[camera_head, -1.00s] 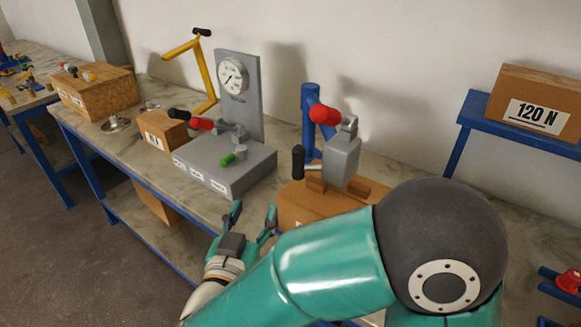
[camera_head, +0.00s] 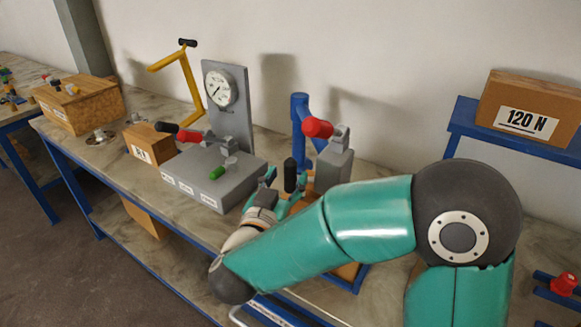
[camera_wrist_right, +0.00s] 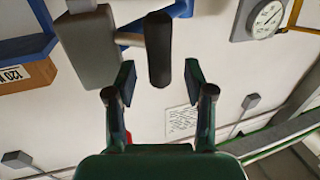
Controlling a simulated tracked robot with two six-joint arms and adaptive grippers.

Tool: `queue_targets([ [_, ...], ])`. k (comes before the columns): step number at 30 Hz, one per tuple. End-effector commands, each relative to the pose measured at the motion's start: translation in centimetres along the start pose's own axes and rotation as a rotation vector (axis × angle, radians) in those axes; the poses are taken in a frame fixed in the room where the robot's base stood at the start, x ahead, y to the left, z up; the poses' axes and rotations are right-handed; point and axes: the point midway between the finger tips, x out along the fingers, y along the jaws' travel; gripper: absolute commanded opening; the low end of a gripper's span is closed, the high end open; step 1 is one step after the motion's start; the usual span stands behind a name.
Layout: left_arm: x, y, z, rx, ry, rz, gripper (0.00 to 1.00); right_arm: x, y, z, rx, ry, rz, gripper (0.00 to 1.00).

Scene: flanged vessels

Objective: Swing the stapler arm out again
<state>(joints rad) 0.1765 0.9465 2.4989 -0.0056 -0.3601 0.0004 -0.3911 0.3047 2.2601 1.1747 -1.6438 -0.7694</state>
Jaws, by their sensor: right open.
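My right gripper (camera_head: 285,187) is open beside this grip, partly hidden by my own arm. In the right wrist view the black grip (camera_wrist_right: 158,45) lies just ahead of and partly between the open fingertips (camera_wrist_right: 158,78), with a gap on both sides. The grey block (camera_wrist_right: 90,48) shows to the left there. My left gripper is not in view.
Wooden boxes (camera_head: 80,108) are farther left. A box marked 120 N (camera_head: 530,105) sits on a blue shelf at right.

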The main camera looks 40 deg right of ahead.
Motion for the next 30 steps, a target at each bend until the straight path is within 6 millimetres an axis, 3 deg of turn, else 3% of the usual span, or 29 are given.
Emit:
queue_targets([
  [6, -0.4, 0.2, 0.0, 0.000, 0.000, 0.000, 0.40, 2.6, 0.1, 0.0, -0.001, -0.001, 0.002, 0.53],
  [18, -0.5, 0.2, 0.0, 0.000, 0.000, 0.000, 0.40, 3.1, 0.0, 0.0, -0.001, 0.000, 0.000, 0.52],
  [27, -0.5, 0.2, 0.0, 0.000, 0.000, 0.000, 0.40, 3.1, 0.1, 0.0, -0.001, 0.000, 0.000, 0.02],
  [30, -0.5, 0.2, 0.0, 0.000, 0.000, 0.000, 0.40, 3.1, 0.1, 0.0, 0.000, 0.000, 0.000, 0.00],
])
